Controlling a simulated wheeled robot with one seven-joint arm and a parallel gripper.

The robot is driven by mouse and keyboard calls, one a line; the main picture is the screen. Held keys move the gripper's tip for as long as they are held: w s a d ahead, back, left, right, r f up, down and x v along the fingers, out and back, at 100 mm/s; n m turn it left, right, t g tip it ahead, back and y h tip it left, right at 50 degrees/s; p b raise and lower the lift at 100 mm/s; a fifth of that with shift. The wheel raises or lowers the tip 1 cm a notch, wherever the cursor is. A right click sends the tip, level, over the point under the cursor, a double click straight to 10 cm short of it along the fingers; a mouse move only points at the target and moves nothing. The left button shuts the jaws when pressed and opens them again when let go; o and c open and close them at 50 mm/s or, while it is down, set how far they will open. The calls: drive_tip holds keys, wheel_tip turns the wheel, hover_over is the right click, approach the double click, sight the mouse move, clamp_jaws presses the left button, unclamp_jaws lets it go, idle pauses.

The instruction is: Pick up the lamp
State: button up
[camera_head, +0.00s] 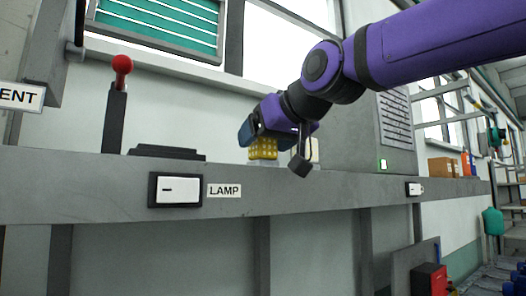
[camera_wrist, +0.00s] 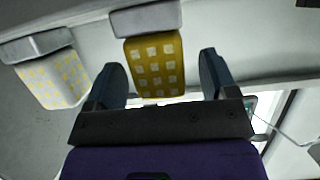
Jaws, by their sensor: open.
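A yellow, pale-checked block with a grey base (camera_head: 263,149), which looks like the lamp, stands on the grey ledge. In the wrist view this lamp (camera_wrist: 154,68) shows between the two fingers, with its grey base at the top of the picture. My gripper (camera_head: 250,134) is at the lamp's upper part; its jaws are open. In the wrist view a gap shows between the lamp and each finger of my gripper (camera_wrist: 162,80). A second, whitish block with yellow checks (camera_wrist: 52,80) is beside it; a pale block (camera_head: 311,150) shows behind my wrist in the head view.
The ledge (camera_head: 330,187) carries a white switch (camera_head: 178,190) beside a LAMP label (camera_head: 224,190). A red-knobbed lever (camera_head: 121,66) stands at left. A grey cabinet (camera_head: 398,120) with a green light is at right.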

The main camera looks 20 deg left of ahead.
drive_tip(key=shift+w+a+f, duration=0.2)
drive_tip(key=shift+w+a, duration=0.15)
drive_tip(key=shift+a, duration=0.1)
drive_tip(key=shift+c, duration=0.4)
drive_tip(key=c, duration=1)
drive_tip(key=shift+o, duration=0.2)
drive_tip(key=shift+r, duration=0.1)
